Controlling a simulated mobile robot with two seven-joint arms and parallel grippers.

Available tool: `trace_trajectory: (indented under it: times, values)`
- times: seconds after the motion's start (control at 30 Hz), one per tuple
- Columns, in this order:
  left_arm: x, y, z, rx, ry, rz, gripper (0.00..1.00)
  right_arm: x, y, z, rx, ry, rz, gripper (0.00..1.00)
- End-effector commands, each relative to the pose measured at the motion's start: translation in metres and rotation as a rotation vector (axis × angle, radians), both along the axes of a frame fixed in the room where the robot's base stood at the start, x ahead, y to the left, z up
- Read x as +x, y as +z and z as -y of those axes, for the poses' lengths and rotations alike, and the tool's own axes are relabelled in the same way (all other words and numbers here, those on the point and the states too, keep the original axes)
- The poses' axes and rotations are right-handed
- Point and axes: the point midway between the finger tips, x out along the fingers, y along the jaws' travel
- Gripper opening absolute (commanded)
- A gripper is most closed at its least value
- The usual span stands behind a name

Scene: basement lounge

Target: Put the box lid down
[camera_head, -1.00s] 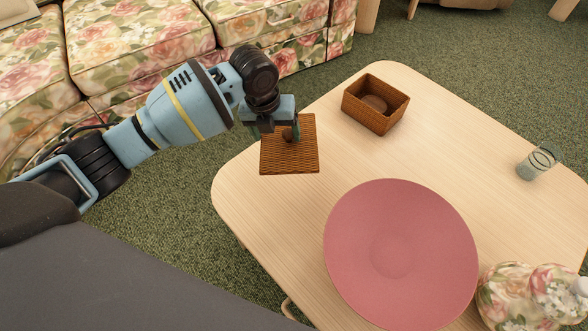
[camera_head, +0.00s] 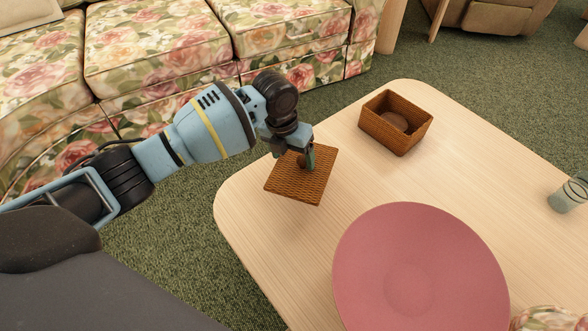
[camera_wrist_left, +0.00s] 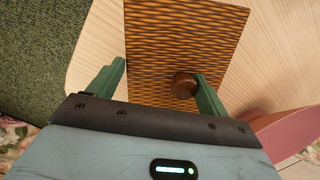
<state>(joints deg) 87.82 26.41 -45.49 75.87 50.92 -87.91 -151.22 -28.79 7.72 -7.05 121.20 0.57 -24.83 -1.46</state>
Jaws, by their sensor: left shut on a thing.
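The box lid (camera_head: 309,187) is a square, brown woven panel with a round wooden knob. My left gripper (camera_head: 307,160) is shut on the knob, above the table's back left corner. In the left wrist view the lid (camera_wrist_left: 165,45) fills the upper middle, and the knob (camera_wrist_left: 184,85) lies against the right finger. The lid looks slightly tilted; whether it touches the table is hard to tell. The open woven box (camera_head: 412,141) stands on the table to the right of the lid, with a round brown thing (camera_head: 394,121) inside. My right gripper is not in view.
A large pink plate (camera_head: 420,270) lies on the light wooden table (camera_head: 262,232), in front of the lid. A glass (camera_head: 569,195) stands at the right. Bare tabletop lies between lid, box and plate. A floral sofa (camera_head: 160,45) is behind.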

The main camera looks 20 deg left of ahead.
Motion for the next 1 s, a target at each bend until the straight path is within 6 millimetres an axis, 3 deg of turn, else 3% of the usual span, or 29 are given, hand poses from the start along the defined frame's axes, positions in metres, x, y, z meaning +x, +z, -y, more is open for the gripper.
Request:
trace_trajectory:
  times: [0.23, 0.5, 0.77, 0.8, 0.93, 1.0]
  values:
    - [0.001, -0.008, 0.0, -0.001, 0.0, 0.002, 0.55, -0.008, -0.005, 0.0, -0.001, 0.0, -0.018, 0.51]
    - [0.0, -0.048, 0.0, -0.001, 0.001, 0.0, 0.55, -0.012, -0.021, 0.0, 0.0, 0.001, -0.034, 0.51]
    - [0.0, -0.05, 0.0, 0.0, 0.0, 0.003, 0.55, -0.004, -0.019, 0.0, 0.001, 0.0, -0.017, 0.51]
    - [0.0, -0.05, 0.0, 0.001, 0.0, 0.003, 0.83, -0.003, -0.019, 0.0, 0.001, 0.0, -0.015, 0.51]
    - [0.0, -0.049, 0.0, 0.0, 0.0, 0.003, 1.0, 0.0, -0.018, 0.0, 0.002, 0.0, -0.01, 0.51]
    - [0.0, -0.049, 0.0, 0.0, 0.0, 0.003, 1.0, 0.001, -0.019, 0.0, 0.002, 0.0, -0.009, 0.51]
